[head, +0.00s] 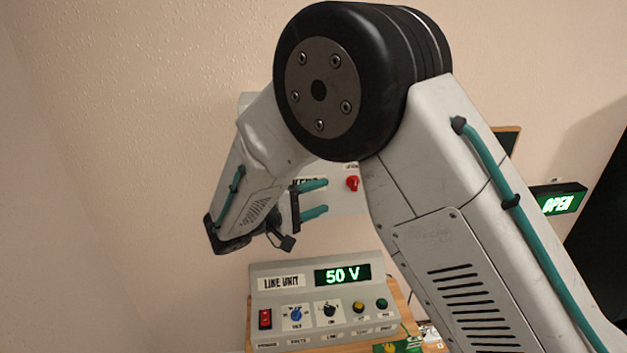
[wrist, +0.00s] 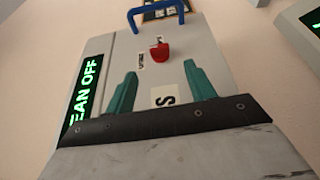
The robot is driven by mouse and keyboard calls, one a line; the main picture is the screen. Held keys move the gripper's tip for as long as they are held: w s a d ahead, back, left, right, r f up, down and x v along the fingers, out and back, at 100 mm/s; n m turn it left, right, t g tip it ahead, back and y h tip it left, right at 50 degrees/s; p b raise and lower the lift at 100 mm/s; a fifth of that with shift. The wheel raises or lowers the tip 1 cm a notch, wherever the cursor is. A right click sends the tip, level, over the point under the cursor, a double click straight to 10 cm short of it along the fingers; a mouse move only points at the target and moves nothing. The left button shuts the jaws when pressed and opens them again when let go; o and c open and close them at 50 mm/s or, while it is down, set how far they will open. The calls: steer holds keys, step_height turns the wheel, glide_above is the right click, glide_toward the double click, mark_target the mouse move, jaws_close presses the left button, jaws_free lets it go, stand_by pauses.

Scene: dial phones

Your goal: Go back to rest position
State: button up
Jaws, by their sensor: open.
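My gripper (head: 320,198) is open and empty, its two teal fingers apart and pointing right in the head view. It is raised in front of a pale grey wall box (head: 345,204) with a red knob (head: 352,184). In the wrist view my gripper (wrist: 160,75) faces the grey box (wrist: 110,62), with the red knob (wrist: 160,52) beyond the fingertips. Nothing is between the fingers. My arm hides much of the box in the head view.
The line unit (head: 262,268) stands below on a wooden surface, its display (head: 342,275) reading 50 V. A blue handle (wrist: 157,14) and a green display (wrist: 84,92) show in the wrist view. Bare wall is at left.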

steer(key=s+d+n+g+y, duration=0.1)
steer(key=s+d+g+y, duration=0.65)
steer(key=s+d, duration=0.6)
steer(key=s+d+r+m+y, duration=0.3)
steer(key=s+d+r+y, duration=0.1)
steer(key=s, duration=0.6)
steer(key=s+d+r+m+y, duration=0.4)
steer(key=s+d+r, duration=0.1)
steer(key=s, duration=0.5)
steer(key=shift+d, duration=0.15)
steer(key=shift+r+y, duration=0.1)
steer(key=shift+y, duration=0.15)
